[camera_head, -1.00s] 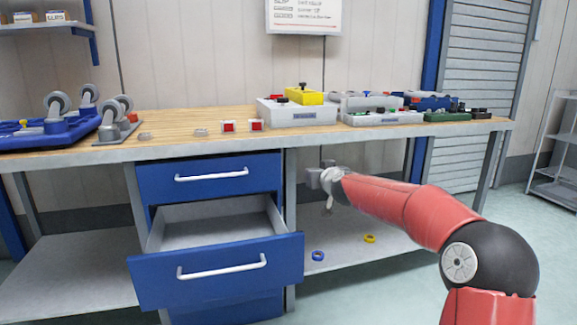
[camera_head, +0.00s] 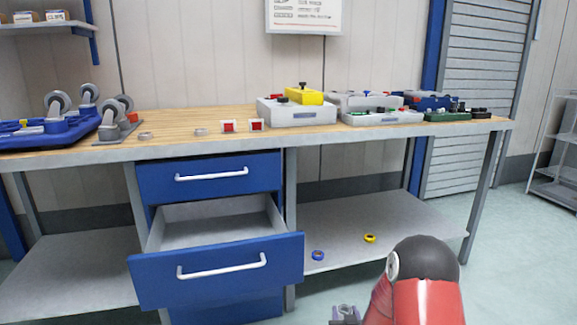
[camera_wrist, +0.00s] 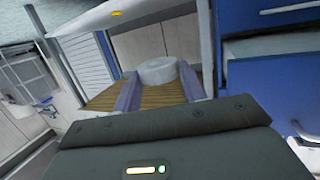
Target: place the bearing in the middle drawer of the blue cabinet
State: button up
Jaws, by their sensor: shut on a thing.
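The blue cabinet (camera_head: 206,173) stands under the bench. Its middle drawer (camera_head: 215,270) is pulled open, and the visible part of its inside is bare. My gripper (camera_head: 345,310) is low at the bottom edge of the head view, partly cut off, to the right of the open drawer and apart from it. In the wrist view, my gripper (camera_wrist: 158,86) is shut on the pale round bearing (camera_wrist: 158,69), which sits between the fingertips. Two similar rings, one at left (camera_head: 146,135) and one beside it (camera_head: 201,132), lie on the bench top.
A blue ring (camera_head: 318,255) and a yellow ring (camera_head: 370,238) lie on the lower shelf (camera_head: 345,220).

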jog(key=v, duration=0.8)
jog(key=shift+a+y, duration=0.2)
jog(key=shift+y, duration=0.1)
